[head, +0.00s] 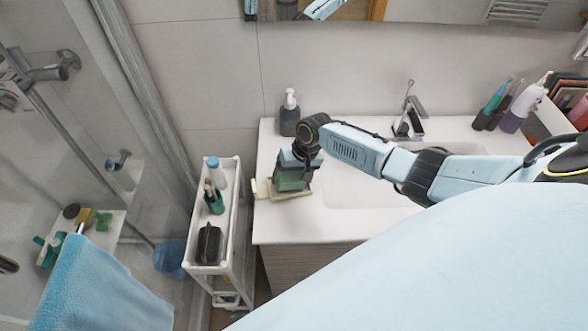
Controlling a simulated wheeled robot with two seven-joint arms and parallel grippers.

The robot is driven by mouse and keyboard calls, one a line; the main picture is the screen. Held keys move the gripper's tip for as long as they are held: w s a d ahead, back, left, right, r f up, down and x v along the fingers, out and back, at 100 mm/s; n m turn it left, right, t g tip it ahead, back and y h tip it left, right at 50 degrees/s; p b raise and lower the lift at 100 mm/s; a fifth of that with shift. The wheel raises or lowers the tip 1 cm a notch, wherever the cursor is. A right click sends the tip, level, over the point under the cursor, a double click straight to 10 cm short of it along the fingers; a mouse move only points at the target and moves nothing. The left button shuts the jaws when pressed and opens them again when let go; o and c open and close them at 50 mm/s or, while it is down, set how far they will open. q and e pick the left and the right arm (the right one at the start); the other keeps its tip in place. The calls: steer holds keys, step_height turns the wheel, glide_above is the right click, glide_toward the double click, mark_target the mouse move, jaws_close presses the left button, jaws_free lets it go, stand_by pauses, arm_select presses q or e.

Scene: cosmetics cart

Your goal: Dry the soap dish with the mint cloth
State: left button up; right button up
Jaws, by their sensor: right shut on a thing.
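My right gripper (296,168) reaches in from the right over the counter's left end, pointing down. It is shut on the green-mint cloth (291,182), which hangs below the fingers. A pale cream soap dish (262,190) lies flat on the counter by the left front edge. The cloth and gripper cover much of it, and the cloth appears to touch it. Whether the dish's surface is wet cannot be seen. My left gripper is not in view.
A white cart (229,255) with bottles and a black case stands left of the counter (290,225). A grey soap dispenser (289,118) stands behind the gripper. The basin and tap (410,120) are to the right, with bottles (522,105) at the far right.

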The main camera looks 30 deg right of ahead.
steer(key=shift+w+a, duration=0.45)
steer(key=shift+a, duration=0.25)
steer(key=shift+r, duration=3.55)
